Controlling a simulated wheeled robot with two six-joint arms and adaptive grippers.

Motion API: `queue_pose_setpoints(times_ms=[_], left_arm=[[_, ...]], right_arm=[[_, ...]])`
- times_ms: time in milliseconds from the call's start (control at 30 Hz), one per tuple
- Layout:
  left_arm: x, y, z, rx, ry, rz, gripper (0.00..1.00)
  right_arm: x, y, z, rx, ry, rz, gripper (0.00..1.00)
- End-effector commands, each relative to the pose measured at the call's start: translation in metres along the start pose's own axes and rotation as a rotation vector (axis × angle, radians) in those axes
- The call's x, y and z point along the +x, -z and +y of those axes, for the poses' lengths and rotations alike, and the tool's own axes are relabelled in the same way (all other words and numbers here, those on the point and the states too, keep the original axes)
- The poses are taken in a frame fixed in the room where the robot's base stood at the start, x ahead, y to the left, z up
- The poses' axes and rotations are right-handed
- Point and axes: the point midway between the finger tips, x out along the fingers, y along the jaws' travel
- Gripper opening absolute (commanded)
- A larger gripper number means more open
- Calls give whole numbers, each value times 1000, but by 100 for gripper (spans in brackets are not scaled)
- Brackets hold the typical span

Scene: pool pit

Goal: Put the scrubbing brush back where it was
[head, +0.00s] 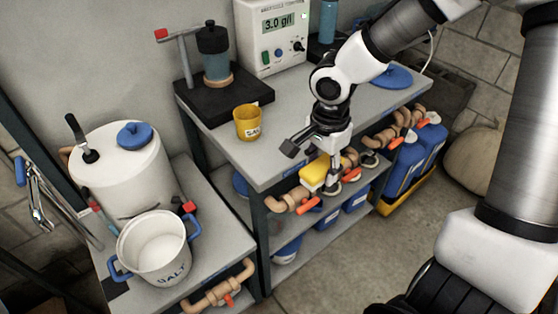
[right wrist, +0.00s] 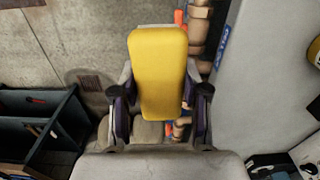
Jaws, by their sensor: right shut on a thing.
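The scrubbing brush (head: 313,174) shows as a yellow block in the head view, just off the front edge of the grey workbench. It also shows in the right wrist view (right wrist: 158,72), upright in the picture between the two fingers. My right gripper (head: 314,163) is shut on it and holds it in front of the bench, above the lower shelf. The gripper's fingers (right wrist: 162,97) stand on both sides of the yellow block. The brush's bristles cannot be made out. My left gripper is not in view.
The workbench (head: 225,132) carries a yellow cup (head: 247,122), a black stand (head: 222,102) and a white meter (head: 271,38). Orange-handled pipes (head: 292,201) run along its front below the top. A white salt bucket (head: 153,252) stands at left. The bench's middle is clear.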

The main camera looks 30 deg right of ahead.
Motion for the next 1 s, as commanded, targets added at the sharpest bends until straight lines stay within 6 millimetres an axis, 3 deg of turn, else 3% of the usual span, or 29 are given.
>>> queue_pose_setpoints(times_ms=[67,167,500,600,733,900,1000], left_arm=[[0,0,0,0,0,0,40],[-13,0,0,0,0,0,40],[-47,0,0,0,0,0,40],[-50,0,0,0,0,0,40],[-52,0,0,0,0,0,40],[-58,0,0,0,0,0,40],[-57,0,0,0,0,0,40]], right_arm=[[0,3,-2,40,-1,2,13],[-2,6,-20,51,-6,6,13],[9,18,-127,48,-3,6,13],[12,20,-148,48,-2,5,13],[21,20,-156,47,-4,2,13],[47,20,-155,48,-5,1,13],[50,20,-156,48,-1,2,13]])
